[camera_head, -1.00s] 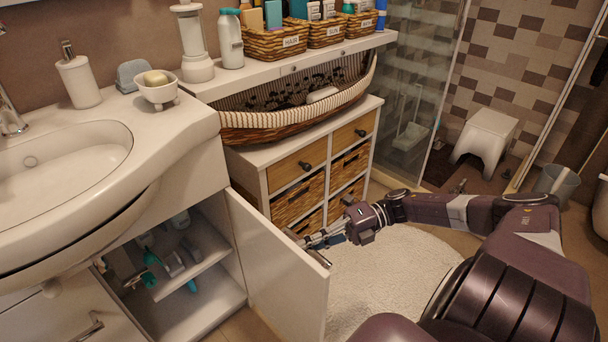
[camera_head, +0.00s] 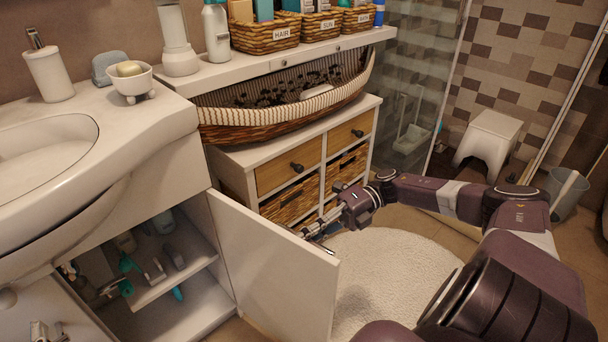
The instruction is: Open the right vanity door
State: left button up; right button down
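The right vanity door (camera_head: 275,268) stands swung wide open under the white sink counter, its panel pointing toward the front right. The open cabinet (camera_head: 185,275) shows a shelf with several small bottles and items. My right gripper (camera_head: 308,232) is at the door's far side near its top edge, by the outer end. Its fingertips are partly hidden behind the door, so I cannot see whether they hold the handle. My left gripper is not in view.
A wicker drawer unit (camera_head: 290,168) stands close behind the door and my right gripper. A round white rug (camera_head: 400,275) covers the floor to the right. A white stool (camera_head: 488,140) and a bin (camera_head: 565,190) stand farther back.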

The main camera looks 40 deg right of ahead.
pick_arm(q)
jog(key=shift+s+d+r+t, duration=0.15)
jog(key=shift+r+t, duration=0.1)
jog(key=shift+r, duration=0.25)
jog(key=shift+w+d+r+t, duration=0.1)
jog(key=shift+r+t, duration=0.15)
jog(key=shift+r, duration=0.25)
pick_arm(e)
jog(key=shift+d, duration=0.1)
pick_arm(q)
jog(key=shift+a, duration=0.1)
pick_arm(e)
jog(key=c, duration=1.9)
grip_release()
jog(key=shift+w, duration=0.1)
jog(key=shift+c, duration=0.2)
jog(key=v, duration=1.2)
jog(key=shift+w, duration=0.1)
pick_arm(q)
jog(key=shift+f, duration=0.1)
